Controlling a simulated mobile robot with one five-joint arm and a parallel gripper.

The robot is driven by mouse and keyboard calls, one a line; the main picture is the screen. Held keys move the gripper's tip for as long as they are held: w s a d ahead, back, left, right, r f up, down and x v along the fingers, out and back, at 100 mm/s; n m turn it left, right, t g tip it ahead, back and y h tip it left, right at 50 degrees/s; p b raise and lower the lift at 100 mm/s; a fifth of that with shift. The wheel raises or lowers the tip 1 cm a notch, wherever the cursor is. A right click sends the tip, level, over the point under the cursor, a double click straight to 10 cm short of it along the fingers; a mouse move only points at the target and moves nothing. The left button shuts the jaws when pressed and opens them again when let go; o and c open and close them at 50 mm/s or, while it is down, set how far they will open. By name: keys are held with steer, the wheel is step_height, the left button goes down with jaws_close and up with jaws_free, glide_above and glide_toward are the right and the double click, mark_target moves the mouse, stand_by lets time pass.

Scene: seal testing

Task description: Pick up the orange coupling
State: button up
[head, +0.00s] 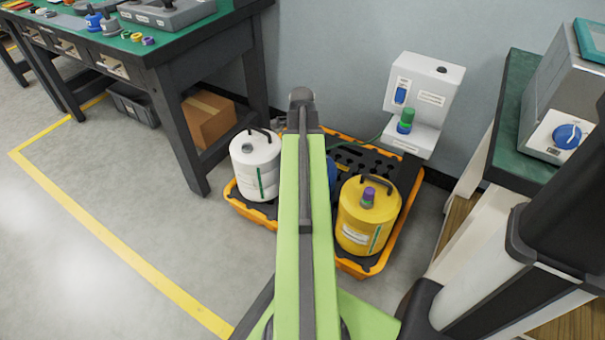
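I cannot make out an orange coupling for certain. Small parts lie on the green-topped workbench (185,38) at the upper left. Among them are a blue and white knob-like part (94,20), a yellow ring (136,37) and a purple ring (148,41). Some reddish items at the bench's far left are too small to tell. My green arm reaches forward through the middle of the view, over the orange spill tray (352,267). Only the dark end of my arm shows, so the fingers of my gripper (303,98) cannot be made out.
A white canister (254,168) and a yellow canister (366,225) stand in the tray. A white wall-side device (425,92) is behind it. A cardboard box (207,122) sits under the bench. A second bench (513,150) stands right. Floor at left is clear.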

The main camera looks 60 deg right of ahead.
steer(key=shift+f, duration=0.3)
steer(key=shift+c, duration=0.2)
jaws_close()
